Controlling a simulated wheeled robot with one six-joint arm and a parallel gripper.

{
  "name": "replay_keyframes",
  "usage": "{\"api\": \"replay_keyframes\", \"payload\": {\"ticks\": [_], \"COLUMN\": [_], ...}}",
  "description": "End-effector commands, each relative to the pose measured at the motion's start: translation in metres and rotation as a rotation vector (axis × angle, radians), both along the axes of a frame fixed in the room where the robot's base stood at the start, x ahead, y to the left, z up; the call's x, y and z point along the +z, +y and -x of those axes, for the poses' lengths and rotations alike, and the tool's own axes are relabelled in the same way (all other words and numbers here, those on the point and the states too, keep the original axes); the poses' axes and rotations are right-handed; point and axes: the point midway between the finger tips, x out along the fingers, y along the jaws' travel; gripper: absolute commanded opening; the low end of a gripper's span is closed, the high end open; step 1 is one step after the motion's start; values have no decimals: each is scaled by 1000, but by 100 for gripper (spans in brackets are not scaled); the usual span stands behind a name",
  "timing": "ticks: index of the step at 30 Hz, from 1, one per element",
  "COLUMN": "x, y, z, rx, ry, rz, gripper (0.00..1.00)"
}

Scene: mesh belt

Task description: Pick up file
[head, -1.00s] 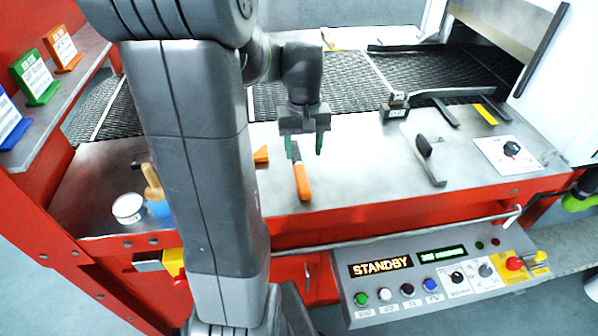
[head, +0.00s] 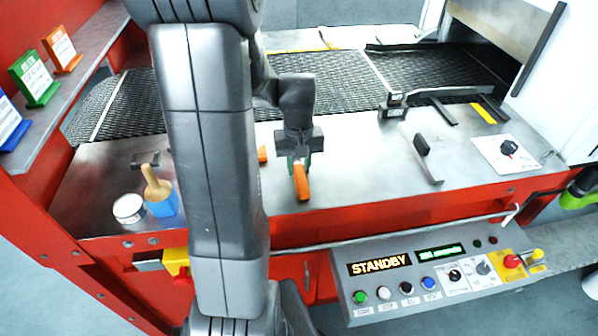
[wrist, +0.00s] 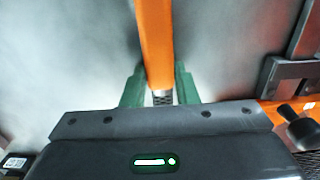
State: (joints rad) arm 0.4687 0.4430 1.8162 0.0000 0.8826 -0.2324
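The file (head: 301,184) lies on the steel worktop, its orange handle toward the front edge. In the wrist view the orange handle (wrist: 155,45) runs down from the top, with a short piece of ridged dark metal below it; the rest of the file is hidden under my gripper. My gripper (head: 299,164) is low over the file. Its green fingers stand on either side of the file in the wrist view (wrist: 160,90), with narrow gaps visible. It is open.
A brush (head: 158,190) and a round white tin (head: 129,208) stand at the left front. An orange piece (head: 262,153) is partly hidden by my arm. A black-knobbed bar (head: 428,160) lies to the right. The mesh belt (head: 335,75) runs behind.

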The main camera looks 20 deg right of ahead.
Motion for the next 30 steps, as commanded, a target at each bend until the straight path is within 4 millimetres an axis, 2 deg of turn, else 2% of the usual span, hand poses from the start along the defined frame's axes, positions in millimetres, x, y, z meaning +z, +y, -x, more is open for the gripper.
{"api": "replay_keyframes", "payload": {"ticks": [1,3,4,13,17,24,30], "x": [0,0,0,7,27,75,97], "y": [0,0,0,0,-1,-1,0], "z": [0,0,0,-1,-1,-1,0], "rx": [0,0,0,0,0,0,0], "ry": [0,0,-1,-3,-6,-5,-1], "rz": [0,0,0,2,4,3,0], "gripper": [15,2,0,0,0,0,0]}}
